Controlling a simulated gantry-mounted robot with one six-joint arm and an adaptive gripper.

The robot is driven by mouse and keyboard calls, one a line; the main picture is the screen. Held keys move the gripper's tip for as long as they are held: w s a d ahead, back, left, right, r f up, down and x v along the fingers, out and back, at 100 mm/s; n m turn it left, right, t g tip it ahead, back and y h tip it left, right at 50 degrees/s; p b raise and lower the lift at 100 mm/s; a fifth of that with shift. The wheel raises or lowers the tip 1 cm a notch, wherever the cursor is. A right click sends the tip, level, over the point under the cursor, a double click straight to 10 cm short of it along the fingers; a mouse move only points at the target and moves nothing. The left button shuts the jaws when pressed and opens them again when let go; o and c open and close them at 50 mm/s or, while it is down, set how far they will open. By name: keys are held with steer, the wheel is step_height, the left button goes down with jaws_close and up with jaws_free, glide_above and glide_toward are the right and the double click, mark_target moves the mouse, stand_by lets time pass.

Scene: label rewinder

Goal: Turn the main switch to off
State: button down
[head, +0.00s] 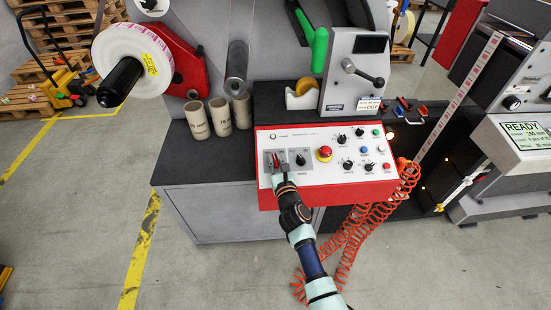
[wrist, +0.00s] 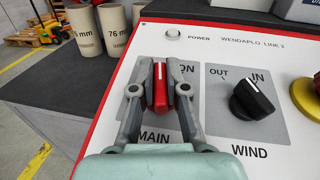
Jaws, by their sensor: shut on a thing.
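The main switch (wrist: 160,88) is a red rotary handle with a white line, on a grey plate marked MAIN on the control panel (wrist: 215,52). In the wrist view its white line points about straight up. The ON label (wrist: 187,69) shows to the right of the handle; any label on the left is hidden behind my left finger. My gripper (wrist: 160,92) is shut on the handle, one finger on each side. In the head view my gripper (head: 279,168) reaches the panel's left end from below, and the red handle shows small there.
The black WIND knob (wrist: 252,100) is right of the main switch, and a red emergency button (head: 324,153) on yellow lies beyond it. Cardboard cores (head: 219,116) stand left behind the panel. An orange coiled hose (head: 375,215) hangs at the panel's right end.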

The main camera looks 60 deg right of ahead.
steer(key=r+n+t+y+p, duration=0.1)
steer(key=p, duration=0.3)
steer(key=shift+s+d+r+n, duration=0.1)
steer(key=shift+d+r+n, duration=0.05)
steer(key=shift+n, duration=0.15)
steer(key=shift+n+t+y+p, duration=0.6)
steer(key=shift+y+p, duration=0.05)
steer(key=shift+y, duration=0.15)
steer(key=shift+f+n+t+y, duration=0.6)
steer(key=shift+n+t+y, duration=0.1)
steer(key=shift+n+y, duration=0.45)
steer(key=c, duration=1.2)
jaws_free()
steer(key=v, duration=1.2)
